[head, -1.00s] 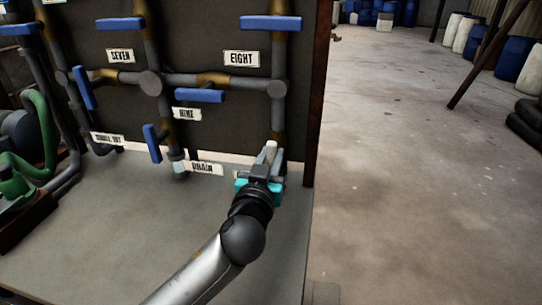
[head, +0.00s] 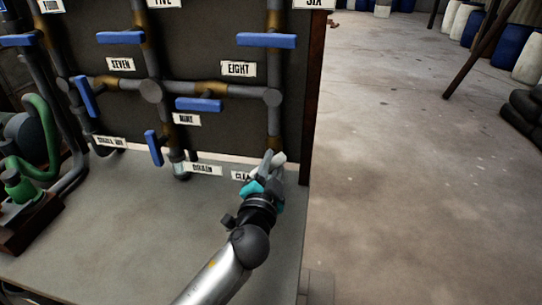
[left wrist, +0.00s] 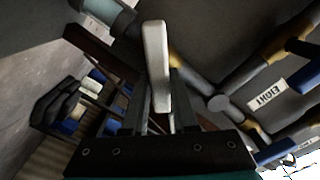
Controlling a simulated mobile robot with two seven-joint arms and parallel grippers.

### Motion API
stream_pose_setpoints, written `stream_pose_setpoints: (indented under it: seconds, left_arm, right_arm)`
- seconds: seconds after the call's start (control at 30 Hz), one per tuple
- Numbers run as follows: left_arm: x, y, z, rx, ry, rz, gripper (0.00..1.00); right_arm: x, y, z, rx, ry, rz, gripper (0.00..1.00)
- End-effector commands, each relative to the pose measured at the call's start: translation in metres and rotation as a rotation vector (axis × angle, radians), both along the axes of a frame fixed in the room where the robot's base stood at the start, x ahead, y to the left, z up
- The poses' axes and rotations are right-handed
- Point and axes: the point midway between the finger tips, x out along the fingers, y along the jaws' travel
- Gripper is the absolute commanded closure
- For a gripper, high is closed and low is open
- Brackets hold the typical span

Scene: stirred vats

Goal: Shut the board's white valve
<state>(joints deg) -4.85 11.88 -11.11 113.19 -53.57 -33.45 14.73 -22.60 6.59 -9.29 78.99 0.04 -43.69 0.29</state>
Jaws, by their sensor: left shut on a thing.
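The white valve's handle (left wrist: 156,65) stands between the fingers of my left gripper (left wrist: 158,105) in the left wrist view. In the head view my left gripper (head: 268,170) is at the lower right of the dark pipe board (head: 225,135), at the foot of the right-hand vertical pipe. It is shut on the white handle and tilted. Only a small pale part of the handle shows there; the fingers hide the rest. A label (head: 240,175) beside it is partly covered by the gripper. My right gripper is not in view.
Blue valve handles stick out from the board near the labels EIGHT (head: 238,69), SEVEN (head: 120,64) and NINE (head: 187,119). A green pump-like machine (head: 25,185) stands at the left. The concrete floor (head: 410,190) to the right is open, with drums (head: 495,55) at the back.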

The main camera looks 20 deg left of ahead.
Motion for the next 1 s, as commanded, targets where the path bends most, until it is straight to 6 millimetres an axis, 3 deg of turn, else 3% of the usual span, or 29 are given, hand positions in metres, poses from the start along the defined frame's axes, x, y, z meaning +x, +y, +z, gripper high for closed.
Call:
stream_pose_setpoints:
  seconds: [0.6,1.0]
  left_arm:
    - [0.001,-0.004,-0.006,0.539,0.139,-0.001,1.0]
    - [0.001,-0.005,-0.009,0.729,0.187,-0.003,1.0]
  right_arm:
    - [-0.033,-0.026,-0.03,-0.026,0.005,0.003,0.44]
    - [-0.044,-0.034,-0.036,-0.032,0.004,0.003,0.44]
